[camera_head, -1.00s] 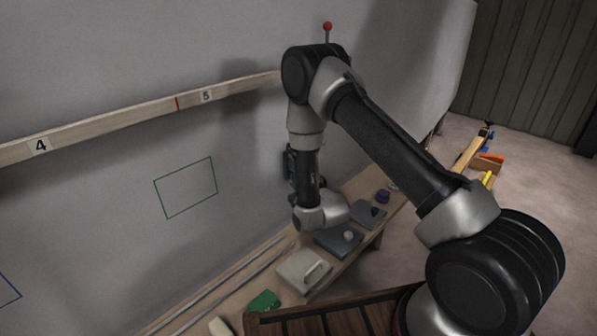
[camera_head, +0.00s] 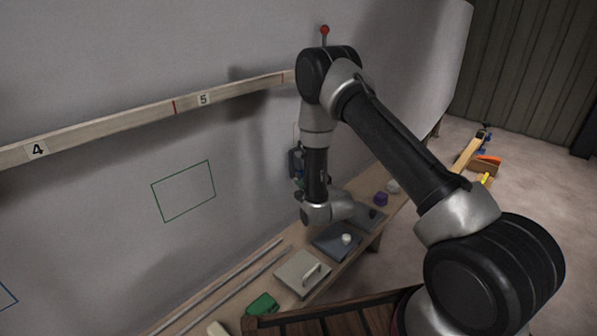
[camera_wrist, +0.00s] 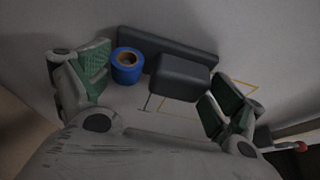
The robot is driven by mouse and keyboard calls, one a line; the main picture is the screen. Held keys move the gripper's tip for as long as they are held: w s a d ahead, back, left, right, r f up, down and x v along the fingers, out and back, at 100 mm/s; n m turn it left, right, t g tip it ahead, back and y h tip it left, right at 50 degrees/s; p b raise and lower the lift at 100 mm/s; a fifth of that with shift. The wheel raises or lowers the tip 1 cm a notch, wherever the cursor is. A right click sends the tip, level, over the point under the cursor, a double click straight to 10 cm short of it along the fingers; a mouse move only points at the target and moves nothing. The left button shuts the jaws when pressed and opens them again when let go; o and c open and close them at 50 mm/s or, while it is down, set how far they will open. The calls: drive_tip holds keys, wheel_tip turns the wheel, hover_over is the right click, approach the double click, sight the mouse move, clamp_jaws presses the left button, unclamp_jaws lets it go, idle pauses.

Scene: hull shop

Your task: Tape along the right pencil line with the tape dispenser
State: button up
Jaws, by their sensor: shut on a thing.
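The tape dispenser is a dark block with a blue tape roll (camera_wrist: 127,66) at its left end in the wrist view. My gripper (camera_wrist: 158,90) has green-padded fingers on both sides of the dark dispenser body (camera_wrist: 181,76) and is shut on it. In the head view the dispenser (camera_head: 296,163) shows as a small dark shape close to the grey wall, left of my forearm; contact with the wall cannot be told. A yellow outline (camera_wrist: 246,88) on the wall is partly hidden behind the dispenser. I cannot make out the right pencil line for certain.
A numbered wooden batten (camera_head: 140,117) crosses the wall. A green outline (camera_head: 184,191) is left of my arm.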

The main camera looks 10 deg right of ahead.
drive_tip(key=w+d, duration=1.2)
drive_tip(key=d, duration=0.5)
drive_tip(key=shift+w+d, duration=0.15)
drive_tip(key=shift+w, duration=0.1)
drive_tip(key=o, duration=0.4)
drive_tip(key=c, duration=0.4)
idle(1.2)
drive_tip(key=shift+s, duration=0.1)
drive_tip(key=shift+s+d, duration=0.35)
drive_tip(key=shift+s, duration=0.05)
drive_tip(key=shift+s+d, duration=0.75)
drive_tip(key=shift+s, duration=0.3)
drive_tip(key=shift+s+d, duration=0.7)
drive_tip(key=shift+s, duration=0.3)
drive_tip(key=shift+s+d+r, duration=0.1)
drive_tip(key=shift+s+d, duration=0.65)
drive_tip(key=shift+s, duration=0.25)
drive_tip(key=shift+s+d+r, duration=0.1)
drive_tip(key=shift+s+d, duration=0.6)
drive_tip(key=shift+s, duration=0.3)
